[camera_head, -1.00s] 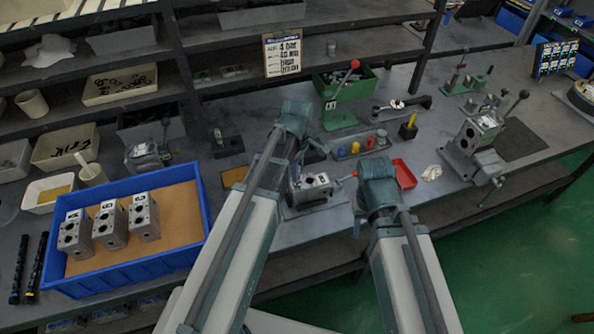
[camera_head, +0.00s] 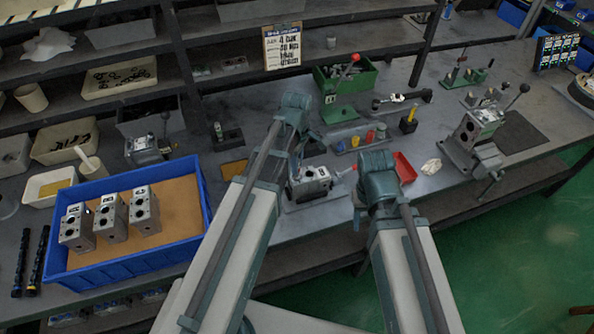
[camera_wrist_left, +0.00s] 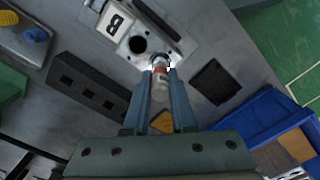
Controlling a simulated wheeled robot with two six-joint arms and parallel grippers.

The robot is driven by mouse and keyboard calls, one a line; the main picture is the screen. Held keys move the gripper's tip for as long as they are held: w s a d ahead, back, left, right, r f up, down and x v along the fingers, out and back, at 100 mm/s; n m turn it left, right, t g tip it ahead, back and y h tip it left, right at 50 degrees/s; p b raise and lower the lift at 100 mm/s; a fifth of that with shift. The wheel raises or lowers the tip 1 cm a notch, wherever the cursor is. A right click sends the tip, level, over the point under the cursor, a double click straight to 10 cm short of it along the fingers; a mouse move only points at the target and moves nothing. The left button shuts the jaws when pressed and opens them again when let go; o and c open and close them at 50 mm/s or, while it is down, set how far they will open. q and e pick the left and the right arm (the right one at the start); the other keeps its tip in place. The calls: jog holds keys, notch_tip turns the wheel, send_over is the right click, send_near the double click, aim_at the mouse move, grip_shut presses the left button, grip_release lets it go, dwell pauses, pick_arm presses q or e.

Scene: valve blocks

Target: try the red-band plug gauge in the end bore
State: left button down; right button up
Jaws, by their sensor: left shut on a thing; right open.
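My left gripper (camera_wrist_left: 160,98) is shut on the red-band plug gauge (camera_wrist_left: 161,84), a pale cylinder with a red ring. In the left wrist view the gauge's tip is at the near edge of a grey valve block (camera_wrist_left: 122,38) marked B. Whether the tip is inside a bore cannot be told. A dark round bore (camera_wrist_left: 138,44) shows beside the tip. In the head view the valve block (camera_head: 312,182) sits on the bench, with my left gripper (camera_head: 298,158) close above its left part. My right gripper (camera_head: 358,216) is open, to the block's right, largely hidden by its arm.
A blue bin (camera_head: 128,264) with three valve blocks stands at the left. A rack (camera_head: 352,147) with coloured plugs and a red tray (camera_head: 403,167) lie behind the right arm. A green press (camera_head: 340,108) stands farther back. A dark slotted holder (camera_wrist_left: 88,92) lies near the block.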

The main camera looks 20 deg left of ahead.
pick_arm(q)
jog(key=shift+r+p, duration=0.35)
jog(key=shift+r, duration=0.15)
notch_tip(320, 180, up, 6)
jog(key=p, duration=0.6)
jog(key=shift+r, duration=0.1)
